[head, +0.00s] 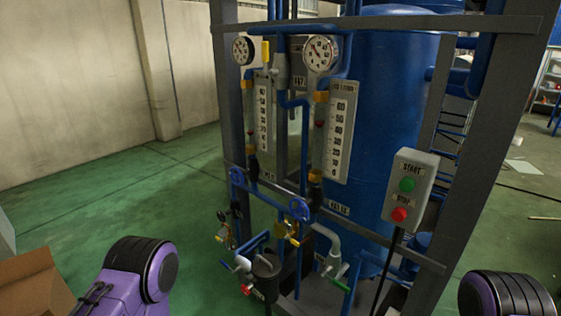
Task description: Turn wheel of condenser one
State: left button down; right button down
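Neither gripper is in view. Only purple and black parts of my arms show at the bottom left and bottom right, apart from both wheels.
Round gauges (320,53) sit above the scales. A grey frame (460,160) surrounds the blue tank (388,120). A START/STOP box (411,187) is on the right. Small valves (336,271) project low in front. A cardboard box (35,287) is at lower left. Green floor (110,195) is open at left.

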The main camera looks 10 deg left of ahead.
aim_at(240, 174)
jog(key=u, duration=0.5)
jog(key=k, duration=0.6)
jog(key=u, duration=1.05)
jog(key=i, duration=1.25)
jog(key=z, duration=1)
jog(key=i, duration=0.5)
jog(key=z, duration=0.5)
